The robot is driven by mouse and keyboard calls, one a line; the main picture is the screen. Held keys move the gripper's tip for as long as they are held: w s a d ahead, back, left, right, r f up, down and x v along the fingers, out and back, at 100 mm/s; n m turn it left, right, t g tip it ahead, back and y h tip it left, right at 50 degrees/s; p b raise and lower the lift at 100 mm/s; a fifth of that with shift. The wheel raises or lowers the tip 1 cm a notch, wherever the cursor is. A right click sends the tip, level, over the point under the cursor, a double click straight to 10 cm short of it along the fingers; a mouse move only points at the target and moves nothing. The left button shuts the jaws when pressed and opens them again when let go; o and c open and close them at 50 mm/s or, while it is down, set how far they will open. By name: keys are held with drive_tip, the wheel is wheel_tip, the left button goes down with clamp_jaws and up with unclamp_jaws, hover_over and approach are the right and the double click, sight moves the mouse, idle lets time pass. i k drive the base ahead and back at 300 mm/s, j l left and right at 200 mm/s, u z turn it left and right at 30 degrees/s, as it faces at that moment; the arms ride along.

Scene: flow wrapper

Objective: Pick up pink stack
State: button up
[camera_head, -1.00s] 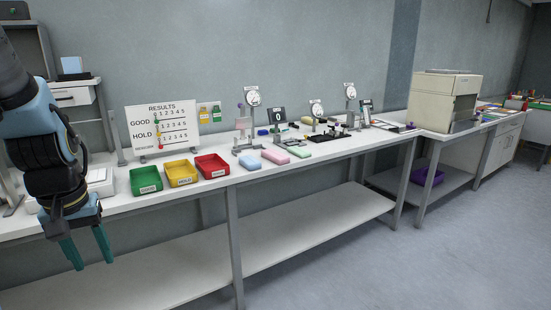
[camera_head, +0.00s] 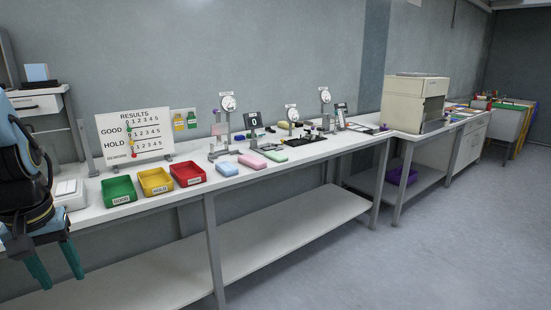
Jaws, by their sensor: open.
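The pink stack (camera_head: 252,160) is a small flat block lying on the white bench, near its front edge. A light blue stack (camera_head: 224,168) lies to its left and a light green stack (camera_head: 273,155) to its right. My gripper (camera_head: 56,264) has green-teal fingers and hangs at the far left, in front of the bench. Its fingers point down, are spread apart and hold nothing. It is well to the left of the pink stack.
Green (camera_head: 118,191), yellow (camera_head: 155,182) and red (camera_head: 187,173) bins stand along the bench between my gripper and the stacks. Dial gauges (camera_head: 229,104) stand behind the stacks. A results board (camera_head: 136,136) is behind the bins. The floor in front (camera_head: 420,240) is clear.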

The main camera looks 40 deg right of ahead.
sight(256, 164)
drive_tip(key=i+l+u, duration=0.25)
drive_tip(key=l+u, duration=0.15)
drive_tip(key=l, duration=1.3)
drive_tip(key=l+u, duration=0.45)
drive_tip(key=l, duration=1.2)
